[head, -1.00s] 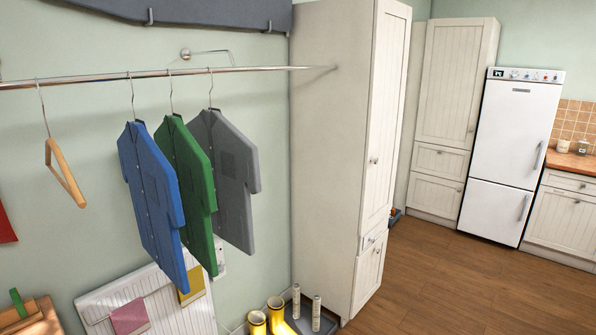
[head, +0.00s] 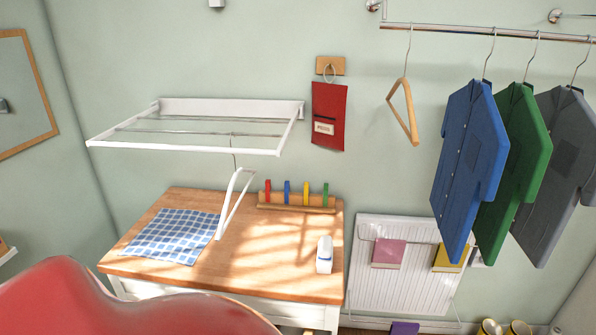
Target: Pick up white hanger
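A white hanger (head: 226,212) hangs by its thin hook from the white wall-mounted drying rack (head: 185,143), in the head view left of centre. It hangs tilted, its lower end in front of a blue checked cloth in the picture. I cannot tell whether it touches the table below. A wooden hanger (head: 409,112) hangs empty on the metal rail at the right. Neither of my grippers is in view.
A wooden-topped table (head: 272,252) stands under the rack, holding the checked cloth (head: 172,236), a peg rack (head: 296,202) and a small white object (head: 324,255). Several shirts (head: 468,165) hang at right. A large red shape (head: 120,300) blocks the lower left.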

